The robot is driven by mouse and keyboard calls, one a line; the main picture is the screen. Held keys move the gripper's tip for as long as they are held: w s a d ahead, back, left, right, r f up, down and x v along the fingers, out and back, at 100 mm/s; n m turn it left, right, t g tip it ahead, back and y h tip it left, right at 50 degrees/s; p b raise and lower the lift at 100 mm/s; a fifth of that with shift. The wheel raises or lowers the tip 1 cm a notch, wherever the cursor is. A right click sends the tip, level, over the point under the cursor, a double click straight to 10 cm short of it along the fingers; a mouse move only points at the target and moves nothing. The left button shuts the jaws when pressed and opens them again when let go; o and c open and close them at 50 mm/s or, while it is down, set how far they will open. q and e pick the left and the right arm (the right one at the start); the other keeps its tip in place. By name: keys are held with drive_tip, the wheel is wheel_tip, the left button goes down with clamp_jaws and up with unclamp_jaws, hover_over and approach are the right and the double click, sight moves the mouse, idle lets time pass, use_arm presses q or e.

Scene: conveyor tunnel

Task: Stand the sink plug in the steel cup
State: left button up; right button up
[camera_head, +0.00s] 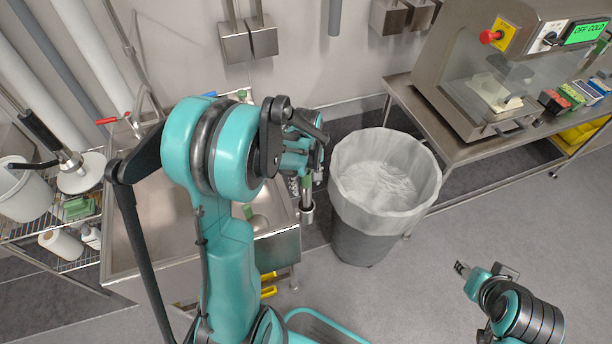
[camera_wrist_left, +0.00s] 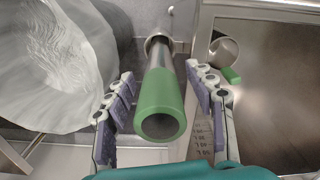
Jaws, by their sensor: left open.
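The sink plug (camera_wrist_left: 160,103), a steel tube with a green hollow end, stands between the fingers of my left gripper (camera_head: 307,176) in the left wrist view. The fingers are open, with a gap on both sides of the plug. Its far end appears to sit inside the ring-shaped mouth of the steel cup (camera_wrist_left: 150,43). In the head view the cup (camera_head: 307,216) is at the sink's right side, below my left gripper, which partly hides the plug. My right gripper (camera_head: 462,268) is low at the right, away from the plug; its finger gap is too small to judge.
A lined bin (camera_head: 366,225) stands just right of the cup. The steel sink (camera_head: 135,235) is on the left, with a round metal item (camera_wrist_left: 224,50) and a green piece in it. A steel bench (camera_head: 450,150) carries a machine at upper right.

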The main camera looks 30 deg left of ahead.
use_arm(q)
wheel_tip(320, 180, up, 12)
drive_tip(key=shift+f, duration=0.2)
idle(0.7)
